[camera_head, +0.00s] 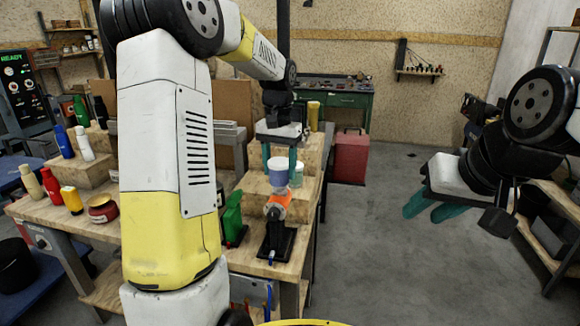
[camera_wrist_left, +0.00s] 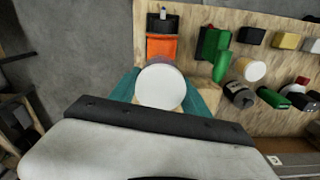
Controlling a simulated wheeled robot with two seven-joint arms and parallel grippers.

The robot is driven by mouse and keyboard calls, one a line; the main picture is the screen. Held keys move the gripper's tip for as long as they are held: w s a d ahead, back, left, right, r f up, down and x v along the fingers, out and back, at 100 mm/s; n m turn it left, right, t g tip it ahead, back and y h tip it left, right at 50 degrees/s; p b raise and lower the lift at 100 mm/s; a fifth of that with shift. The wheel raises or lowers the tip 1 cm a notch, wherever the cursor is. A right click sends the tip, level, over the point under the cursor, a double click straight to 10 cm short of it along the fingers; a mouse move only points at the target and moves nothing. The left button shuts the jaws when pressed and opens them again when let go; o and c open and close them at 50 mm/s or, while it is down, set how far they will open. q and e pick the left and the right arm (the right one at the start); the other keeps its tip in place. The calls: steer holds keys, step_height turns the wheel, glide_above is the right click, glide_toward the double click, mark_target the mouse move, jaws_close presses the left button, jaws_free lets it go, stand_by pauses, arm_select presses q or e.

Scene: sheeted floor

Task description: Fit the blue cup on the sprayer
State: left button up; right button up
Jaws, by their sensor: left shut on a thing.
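In the left wrist view the cup's round white end (camera_wrist_left: 161,86) shows between the fingers. The sprayer (camera_head: 279,202), orange with a black base, stands on the bench below the cup. Its orange and black parts show just beyond the cup in the left wrist view (camera_wrist_left: 161,47). The cup appears close above the sprayer's top; I cannot tell whether they touch. My right gripper (camera_head: 427,213) is open and empty over the floor at right.
A pale jar (camera_head: 297,174) is on the wooden step behind the cup. Several bottles and a dark red jar (camera_head: 102,208) are on the left bench.

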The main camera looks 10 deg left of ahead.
arm_select(q)
steer(key=shift+f, duration=0.45)
stand_by(1.7)
steer(key=o, duration=2)
steer(key=shift+c, duration=0.2)
steer(key=shift+r, duration=4)
jaws_close()
